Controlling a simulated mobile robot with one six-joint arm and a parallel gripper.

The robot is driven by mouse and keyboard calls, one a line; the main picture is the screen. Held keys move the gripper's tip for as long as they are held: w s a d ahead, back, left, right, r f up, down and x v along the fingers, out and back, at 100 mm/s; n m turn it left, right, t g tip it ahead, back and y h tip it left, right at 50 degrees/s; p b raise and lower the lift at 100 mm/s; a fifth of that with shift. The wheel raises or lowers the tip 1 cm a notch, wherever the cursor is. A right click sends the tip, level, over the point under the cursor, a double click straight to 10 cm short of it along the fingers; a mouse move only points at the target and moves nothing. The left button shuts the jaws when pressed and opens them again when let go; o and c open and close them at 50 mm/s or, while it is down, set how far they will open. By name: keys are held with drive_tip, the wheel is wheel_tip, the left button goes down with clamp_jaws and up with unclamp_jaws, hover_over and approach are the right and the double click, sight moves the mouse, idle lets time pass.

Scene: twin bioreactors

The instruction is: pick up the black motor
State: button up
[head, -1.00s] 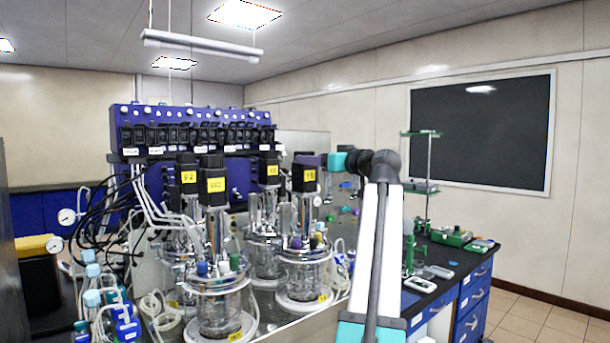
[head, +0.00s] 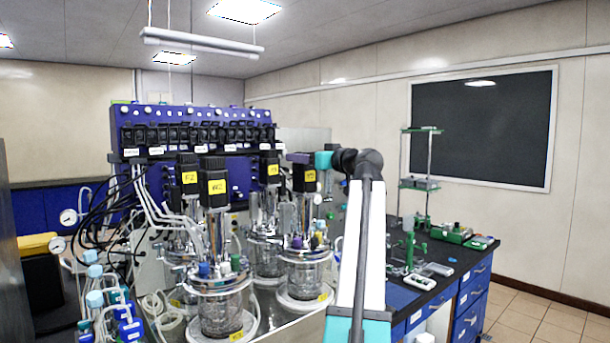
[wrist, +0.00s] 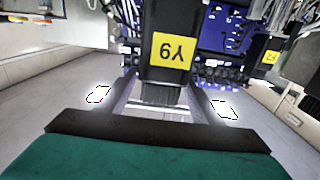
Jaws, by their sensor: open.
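Several black motors with yellow labels stand upright on the glass vessels. The black motor (head: 305,180) on the right front vessel is beside my gripper (head: 297,159), whose dark end overlaps its top in the head view. In the wrist view, which looks upside down, a black motor (wrist: 168,75) with a yellow label sits between the two fingers of my gripper (wrist: 164,92). The jaws are open, and I cannot tell whether either finger touches the motor. The other black motors are at the left front (head: 213,182), left rear (head: 188,174) and right rear (head: 269,168).
Glass vessels (head: 219,312) with steel lids crowd the bench below the motors. A blue control unit (head: 150,114) with black modules stands behind, with tubes and cables at left. The dark bench (head: 400,296) at right holds green stands and small devices. Open air lies above the motors.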

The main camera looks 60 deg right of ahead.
clamp_jaws()
drive_tip(key=shift+w+r, duration=0.1)
idle(0.5)
drive_tip(key=shift+r, duration=0.15)
drive_tip(key=shift+r+b, duration=0.75)
drive_tip(key=shift+r, duration=0.9)
drive_tip(key=d+b+v, duration=0.1)
drive_tip(key=v, duration=0.7)
drive_tip(key=s+d+r+b+v, duration=0.1)
drive_tip(key=d+b+v, duration=0.1)
drive_tip(key=v, duration=0.5)
drive_tip(key=shift+s+a+r, duration=0.2)
drive_tip(key=shift+s+r, duration=0.05)
drive_tip(key=shift+s, duration=0.1)
